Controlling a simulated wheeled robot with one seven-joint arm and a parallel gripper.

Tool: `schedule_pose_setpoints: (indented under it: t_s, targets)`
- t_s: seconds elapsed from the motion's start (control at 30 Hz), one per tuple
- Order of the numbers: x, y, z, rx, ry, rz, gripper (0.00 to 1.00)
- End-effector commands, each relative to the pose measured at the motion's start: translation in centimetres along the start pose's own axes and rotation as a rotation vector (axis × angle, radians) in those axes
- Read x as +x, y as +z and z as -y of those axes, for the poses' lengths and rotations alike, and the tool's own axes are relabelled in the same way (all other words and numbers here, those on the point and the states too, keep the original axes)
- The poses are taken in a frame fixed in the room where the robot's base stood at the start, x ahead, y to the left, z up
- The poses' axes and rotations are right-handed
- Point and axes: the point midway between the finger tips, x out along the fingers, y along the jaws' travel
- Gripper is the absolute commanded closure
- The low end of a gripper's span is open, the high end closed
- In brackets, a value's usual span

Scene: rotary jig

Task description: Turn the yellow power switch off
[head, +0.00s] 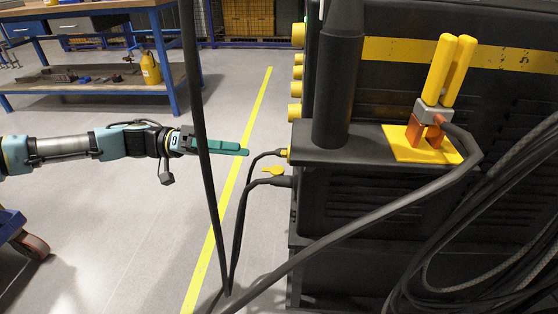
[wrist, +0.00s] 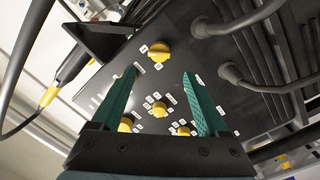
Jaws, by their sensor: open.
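My gripper (head: 243,152) reaches from the left toward the black machine's control panel, with a gap between its fingertips and the panel in the head view. In the wrist view its two green fingers (wrist: 160,72) are spread apart with nothing between them. Several yellow knobs stick out from the panel: a top one (head: 298,35) and a lower one (head: 295,113) in the head view. The wrist view shows one knob alone (wrist: 159,52) and a cluster (wrist: 159,108) between and beside the fingers. I cannot tell which knob is the power switch or its setting.
Black cables plug into the panel (wrist: 232,75), and one dark cable (head: 200,100) hangs in front of my gripper in the head view. A yellow-handled tool (head: 445,80) stands on the machine's ledge. A workbench (head: 110,85) is at the back left. The floor between is clear.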

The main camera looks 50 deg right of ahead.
Motion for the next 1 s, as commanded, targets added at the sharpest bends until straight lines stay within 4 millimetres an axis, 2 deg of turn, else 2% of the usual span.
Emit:
schedule_pose_setpoints:
  t_s: [0.5, 0.7, 1.0]
  targets:
    - [8.7, 0.1, -0.1, -0.003, 0.002, 0.005, 0.23]
    - [10.1, 0.1, -0.1, -0.004, 0.000, 0.004, 0.23]
    - [10.3, 0.1, 0.0, -0.004, -0.001, 0.004, 0.23]
